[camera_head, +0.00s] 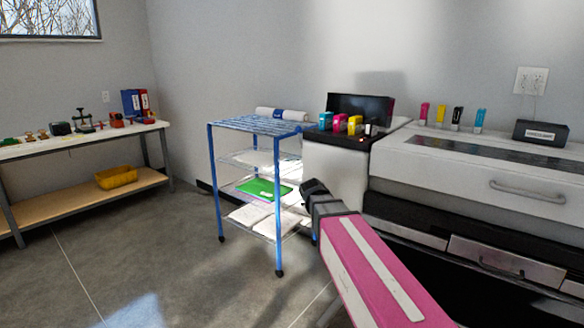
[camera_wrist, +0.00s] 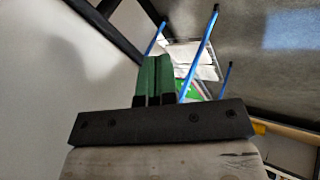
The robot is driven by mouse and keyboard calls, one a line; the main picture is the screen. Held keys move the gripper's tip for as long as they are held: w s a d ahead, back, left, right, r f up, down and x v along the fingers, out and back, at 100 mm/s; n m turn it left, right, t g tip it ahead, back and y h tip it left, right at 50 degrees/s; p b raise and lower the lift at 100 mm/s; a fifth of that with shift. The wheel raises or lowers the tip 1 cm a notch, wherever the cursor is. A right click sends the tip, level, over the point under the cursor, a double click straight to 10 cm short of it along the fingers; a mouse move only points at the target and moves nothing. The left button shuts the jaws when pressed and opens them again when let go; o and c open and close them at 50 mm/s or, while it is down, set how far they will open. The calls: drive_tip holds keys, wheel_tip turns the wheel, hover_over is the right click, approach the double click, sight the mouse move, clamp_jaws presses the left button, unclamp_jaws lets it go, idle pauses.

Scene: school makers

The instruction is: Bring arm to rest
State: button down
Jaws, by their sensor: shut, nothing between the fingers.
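My gripper (camera_wrist: 153,82) shows in the wrist view as two green fingers close together, shut with nothing between them. My pink and white arm reaches up from the lower right in the head view, with its dark grey joint in front of the printer's left end. The fingers cannot be made out in the head view. In the wrist view the blue cart's legs and shelves with papers show beyond the fingertips, apart from them as far as I can tell.
A blue wheeled cart (camera_head: 246,125) with papers and a green folder (camera_head: 262,189) stands left of my arm. A large white and black printer (camera_head: 480,180) bearing ink cartridges fills the right. A workbench (camera_head: 85,138) with a yellow bin (camera_head: 117,177) stands left. The floor between is clear.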

drive_tip(key=s+d+f+m+g+y, duration=0.1)
drive_tip(key=s+d+f+m+g, duration=0.2)
drive_tip(key=s+f, duration=0.6)
drive_tip(key=s+d+f+m+g+y, duration=0.2)
drive_tip(key=s+d+f, duration=0.3)
drive_tip(key=s+f, duration=0.4)
drive_tip(key=shift+s+m+g, duration=0.35)
drive_tip(key=shift+m+g, duration=0.05)
drive_tip(key=shift+m, duration=0.2)
